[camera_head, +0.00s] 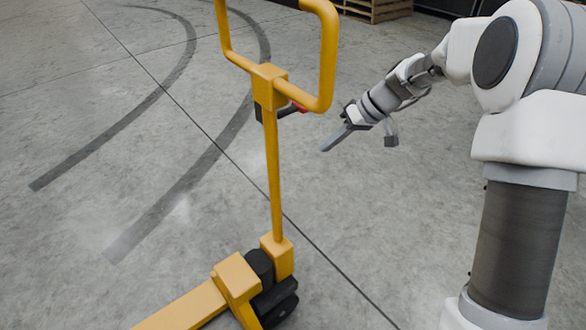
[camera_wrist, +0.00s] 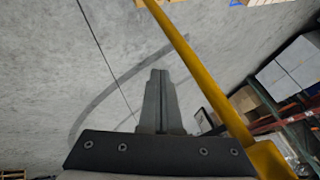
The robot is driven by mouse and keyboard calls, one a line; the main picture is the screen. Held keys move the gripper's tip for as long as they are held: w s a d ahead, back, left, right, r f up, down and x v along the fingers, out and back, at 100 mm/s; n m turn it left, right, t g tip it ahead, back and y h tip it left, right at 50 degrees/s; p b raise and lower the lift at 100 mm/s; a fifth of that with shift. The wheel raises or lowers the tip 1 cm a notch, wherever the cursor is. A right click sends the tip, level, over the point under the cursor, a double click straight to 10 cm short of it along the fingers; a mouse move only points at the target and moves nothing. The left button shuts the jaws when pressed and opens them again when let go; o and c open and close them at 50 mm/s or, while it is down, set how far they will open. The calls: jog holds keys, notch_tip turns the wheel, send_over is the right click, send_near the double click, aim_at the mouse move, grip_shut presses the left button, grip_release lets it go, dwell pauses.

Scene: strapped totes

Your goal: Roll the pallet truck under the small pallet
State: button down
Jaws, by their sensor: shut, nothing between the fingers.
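The yellow pallet truck (camera_head: 273,180) stands upright in the middle of the head view. Its looped handle is at the top, and its black wheels and part of its yellow forks show at the bottom. The forks run out of the frame at the lower left. My gripper (camera_head: 326,148) is right of the truck's post, below the handle loop, and apart from it. In the wrist view my gripper (camera_wrist: 158,75) is shut and empty, with the yellow post (camera_wrist: 190,60) slanting past on its right. I cannot make out the small pallet for certain.
A wooden pallet stack (camera_head: 378,9) stands at the far top edge. Dark tyre marks (camera_head: 185,195) curve over the grey concrete floor, which is clear to the left. Shelving with boxes (camera_wrist: 285,75) shows at the right of the wrist view.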

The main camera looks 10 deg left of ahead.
jog(key=s+a+r+b+x, duration=0.1)
jog(key=b+x, duration=0.3)
jog(key=x, duration=0.9)
jog(key=shift+s+a+r, duration=0.2)
jog(key=shift+s+a, duration=0.25)
jog(key=shift+a, duration=0.1)
jog(key=shift+a, duration=0.1)
